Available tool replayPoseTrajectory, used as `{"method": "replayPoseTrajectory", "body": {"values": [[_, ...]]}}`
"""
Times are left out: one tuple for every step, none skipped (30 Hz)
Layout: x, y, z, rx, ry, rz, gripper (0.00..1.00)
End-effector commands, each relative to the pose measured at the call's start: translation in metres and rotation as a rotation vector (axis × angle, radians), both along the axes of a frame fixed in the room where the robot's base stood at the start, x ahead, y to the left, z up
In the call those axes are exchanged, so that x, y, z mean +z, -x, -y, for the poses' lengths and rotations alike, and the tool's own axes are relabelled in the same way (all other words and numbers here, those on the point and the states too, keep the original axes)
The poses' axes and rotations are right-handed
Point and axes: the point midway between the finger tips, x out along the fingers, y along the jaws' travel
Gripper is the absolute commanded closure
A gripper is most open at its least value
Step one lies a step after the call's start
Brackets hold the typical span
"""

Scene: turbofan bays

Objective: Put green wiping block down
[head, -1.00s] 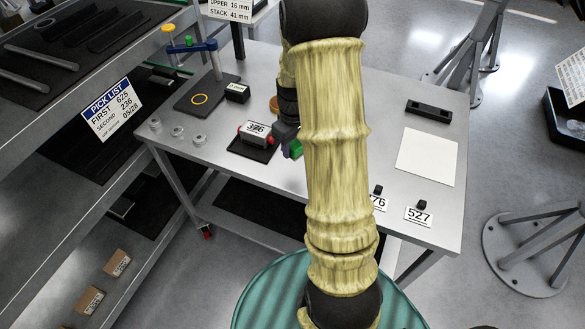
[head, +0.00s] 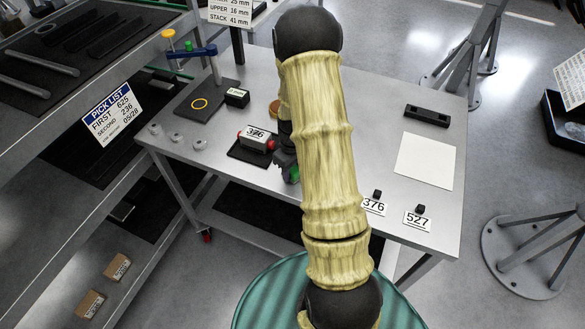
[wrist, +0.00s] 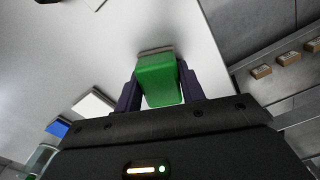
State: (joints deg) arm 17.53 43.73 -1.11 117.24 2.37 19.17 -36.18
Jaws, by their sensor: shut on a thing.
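The green wiping block (wrist: 159,80) is held between the two fingers of my gripper (wrist: 160,88) in the wrist view. A thin grey-brown layer shows along the block's far edge. In the head view a small part of the green block (head: 294,174) shows beside my gripper (head: 285,165), near the front edge of the grey table (head: 330,190), just right of the block labelled 376. My arm hides part of the gripper. Whether the block touches the table top cannot be told.
A grey block labelled 376 with red ends (head: 256,139) sits on a black pad (head: 240,154). A white sheet (head: 424,160) and a black holder (head: 427,116) lie on the right. Small metal parts (head: 177,138) stand at left.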

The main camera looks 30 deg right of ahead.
Motion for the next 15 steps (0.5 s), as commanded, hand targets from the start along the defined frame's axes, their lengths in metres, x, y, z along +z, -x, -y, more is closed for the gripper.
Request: {"method": "replayPoseTrajectory", "body": {"values": [[0.0002, -0.0004, 0.0003, 0.0, 0.001, 0.001, 0.86], [0.0003, -0.0004, 0.0003, 0.0, 0.001, 0.001, 0.86], [0.0003, -0.0003, 0.0004, -0.001, 0.001, 0.001, 0.86], [0.0003, -0.0004, 0.0005, -0.001, 0.001, 0.001, 0.86], [0.0003, -0.0003, 0.0006, -0.001, 0.001, 0.001, 0.86], [0.0003, -0.0002, 0.0007, -0.001, 0.001, 0.001, 0.86], [-0.0001, -0.0002, 0.0007, -0.001, 0.001, 0.001, 0.86], [-0.0011, -0.0001, 0.0008, -0.001, 0.001, 0.001, 0.86], [-0.0025, -0.0001, 0.0008, -0.001, 0.001, 0.001, 0.86], [-0.0032, -0.0001, 0.0009, -0.002, 0.001, 0.001, 0.86], [-0.0026, -0.0001, 0.0009, -0.002, 0.001, 0.001, 0.57], [-0.0021, 0.0, 0.0009, -0.002, 0.001, 0.001, 0.49], [-0.0021, -0.0001, 0.001, -0.002, 0.001, 0.001, 0.43], [-0.0021, -0.0001, 0.001, -0.002, 0.001, 0.001, 0.39], [-0.0021, 0.0, 0.0011, -0.002, 0.001, 0.001, 0.39]]}}
